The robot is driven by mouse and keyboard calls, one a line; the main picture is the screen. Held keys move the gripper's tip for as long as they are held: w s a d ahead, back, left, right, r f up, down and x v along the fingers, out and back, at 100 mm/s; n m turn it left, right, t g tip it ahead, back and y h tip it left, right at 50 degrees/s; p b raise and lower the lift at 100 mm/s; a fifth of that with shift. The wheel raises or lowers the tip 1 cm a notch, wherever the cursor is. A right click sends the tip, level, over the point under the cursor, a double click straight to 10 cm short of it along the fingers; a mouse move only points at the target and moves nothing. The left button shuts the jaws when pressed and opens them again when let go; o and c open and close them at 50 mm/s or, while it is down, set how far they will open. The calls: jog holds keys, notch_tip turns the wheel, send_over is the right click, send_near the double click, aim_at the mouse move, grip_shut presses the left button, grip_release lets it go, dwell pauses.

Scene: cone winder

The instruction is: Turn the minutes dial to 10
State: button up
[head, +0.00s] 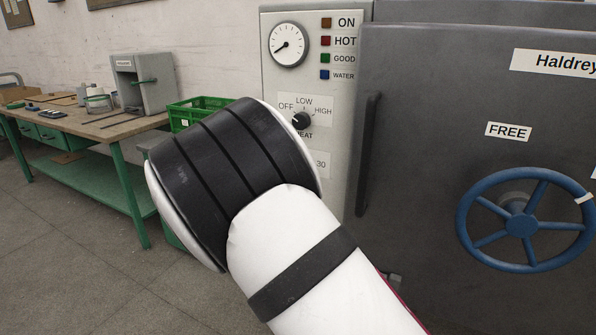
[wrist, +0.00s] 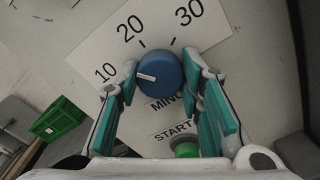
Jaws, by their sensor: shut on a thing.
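The minutes dial (wrist: 165,72) is a round blue knob with a white pointer line, on a pale plate. In the wrist view the pointer points left, towards the printed "10" (wrist: 106,72). "20" (wrist: 129,27) and "30" (wrist: 188,11) are printed further round, above the dial. My gripper (wrist: 160,77) has its teal-padded fingers on both sides of the dial and is shut on it. The left finger covers the spot just beside the "10". In the head view my arm hides the dial and my gripper; only the "30" (head: 321,164) of its scale shows.
A green start button (wrist: 186,149) sits just below the dial, close to the right finger. The heat knob (head: 301,120) and a gauge (head: 289,44) are higher on the panel. A grey door with a blue handwheel (head: 521,225) stands right; a workbench (head: 105,126) stands left.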

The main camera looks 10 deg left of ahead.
jog(key=shift+n+p, duration=1)
jog(key=shift+n, duration=1.2)
jog(key=o, duration=1.2)
jog(key=shift+c, duration=0.2)
jog(key=v, duration=1.2)
